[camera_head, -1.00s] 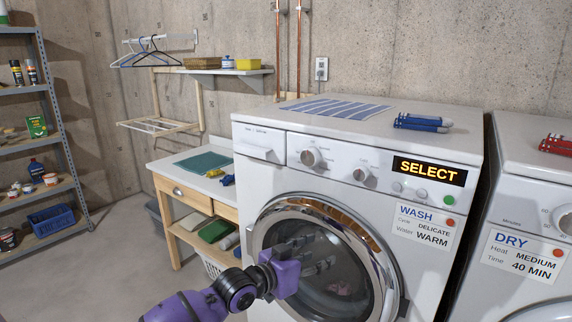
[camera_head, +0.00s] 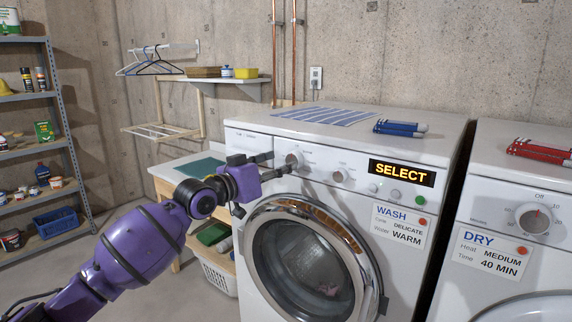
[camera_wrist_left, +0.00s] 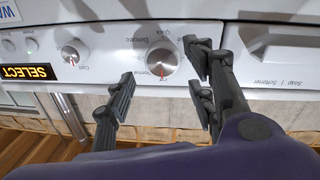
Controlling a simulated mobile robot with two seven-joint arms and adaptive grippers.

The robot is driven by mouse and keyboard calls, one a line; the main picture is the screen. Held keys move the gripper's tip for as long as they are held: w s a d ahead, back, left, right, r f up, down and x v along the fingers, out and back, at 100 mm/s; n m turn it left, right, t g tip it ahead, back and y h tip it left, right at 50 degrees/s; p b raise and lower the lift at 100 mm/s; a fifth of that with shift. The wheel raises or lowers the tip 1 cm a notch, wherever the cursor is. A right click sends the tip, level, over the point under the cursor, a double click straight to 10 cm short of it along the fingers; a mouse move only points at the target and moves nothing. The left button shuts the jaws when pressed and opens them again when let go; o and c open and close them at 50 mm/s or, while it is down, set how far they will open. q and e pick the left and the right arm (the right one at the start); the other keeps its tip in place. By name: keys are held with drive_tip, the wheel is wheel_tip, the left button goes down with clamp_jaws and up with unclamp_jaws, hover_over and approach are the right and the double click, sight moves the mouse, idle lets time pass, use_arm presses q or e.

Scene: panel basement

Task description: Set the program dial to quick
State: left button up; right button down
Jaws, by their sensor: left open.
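The program dial (camera_head: 294,160) is the left knob on the washer's control panel. In the left wrist view the panel appears upside down, and the dial (camera_wrist_left: 162,62) has a red mark at its lower edge in the picture. Small labels surround it; "Delicate" is partly legible. The washer's display (camera_head: 402,173) reads SELECT. My left gripper (camera_head: 278,165) is open and empty, close in front of the dial. In the left wrist view its fingers (camera_wrist_left: 160,62) lie on either side of the dial; contact is not clear. My right gripper is out of view.
A second knob (camera_head: 340,176) is right of the dial, and the detergent drawer (camera_head: 248,142) is to its left. The round washer door (camera_head: 312,255) is below. A dryer (camera_head: 510,205) stands at right. Blue pens (camera_head: 400,128) lie on the washer top.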

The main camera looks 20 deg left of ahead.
sight(294, 160)
use_arm(q)
drive_tip(key=x, duration=0.4)
drive_tip(key=shift+w+d, duration=0.15)
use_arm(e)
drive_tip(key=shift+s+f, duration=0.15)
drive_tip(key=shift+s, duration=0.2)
use_arm(q)
drive_tip(key=c, duration=1)
drive_tip(key=shift+c, duration=0.2)
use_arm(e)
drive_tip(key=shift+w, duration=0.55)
use_arm(q)
drive_tip(key=shift+f+m, duration=0.1)
drive_tip(key=shift+m, duration=0.2)
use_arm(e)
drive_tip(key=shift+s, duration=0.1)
